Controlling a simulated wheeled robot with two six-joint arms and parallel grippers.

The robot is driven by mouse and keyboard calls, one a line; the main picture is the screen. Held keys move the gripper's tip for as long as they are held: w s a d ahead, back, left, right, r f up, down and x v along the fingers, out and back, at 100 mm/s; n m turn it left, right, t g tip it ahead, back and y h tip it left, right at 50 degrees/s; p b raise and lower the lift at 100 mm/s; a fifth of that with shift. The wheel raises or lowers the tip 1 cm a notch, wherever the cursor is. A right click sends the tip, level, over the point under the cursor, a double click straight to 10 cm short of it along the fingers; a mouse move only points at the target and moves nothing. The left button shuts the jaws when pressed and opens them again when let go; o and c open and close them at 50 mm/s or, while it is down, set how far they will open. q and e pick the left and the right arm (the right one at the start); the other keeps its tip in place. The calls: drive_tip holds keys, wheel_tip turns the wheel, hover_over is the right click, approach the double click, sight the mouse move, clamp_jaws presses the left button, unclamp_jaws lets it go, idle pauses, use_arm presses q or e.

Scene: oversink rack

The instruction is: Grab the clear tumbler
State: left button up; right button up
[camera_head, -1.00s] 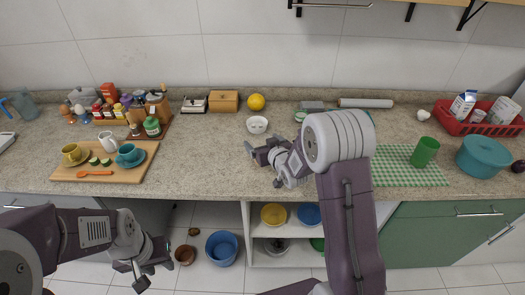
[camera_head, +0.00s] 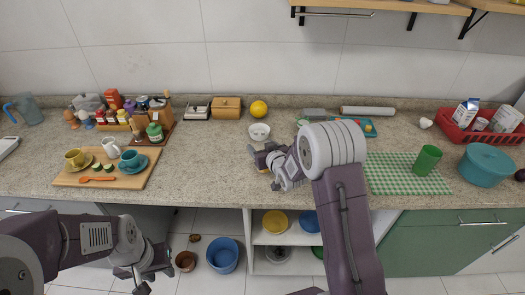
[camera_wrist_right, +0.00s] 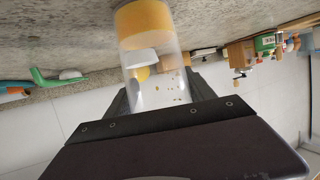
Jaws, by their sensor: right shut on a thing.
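In the right wrist view a clear tumbler (camera_wrist_right: 158,88) stands between the fingers of my right gripper (camera_wrist_right: 160,98), which is shut on its see-through wall. One end of the tumbler shows a yellow-orange band (camera_wrist_right: 143,22); I cannot tell if this is its contents or its base. In the head view my right gripper (camera_head: 268,163) is low over the counter, and the tumbler is mostly hidden by the gripper. My left gripper (camera_head: 152,270) hangs in front of the counter, with its fingers apart and nothing in them.
A white bowl (camera_head: 259,132) and a yellow lemon (camera_head: 258,108) are behind my right gripper. A wooden board (camera_head: 70,179) with cups lies at left. A green cup (camera_head: 427,160) stands on a checked cloth (camera_head: 385,175) at right. The counter between board and gripper is clear.

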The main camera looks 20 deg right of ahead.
drive_tip(key=shift+r, duration=0.6)
wheel_tip(320, 180, up, 3)
drive_tip(key=shift+f, duration=0.1)
drive_tip(key=s+d+r+p, duration=0.1)
drive_tip(key=s+d+r, duration=0.1)
drive_tip(key=d, duration=0.3)
drive_tip(key=s+d+r+p, duration=0.1)
drive_tip(key=s+d+r, duration=0.1)
drive_tip(key=d+r, duration=0.3)
drive_tip(key=shift+s+d, duration=0.35)
drive_tip(key=shift+s, duration=0.05)
idle(1.2)
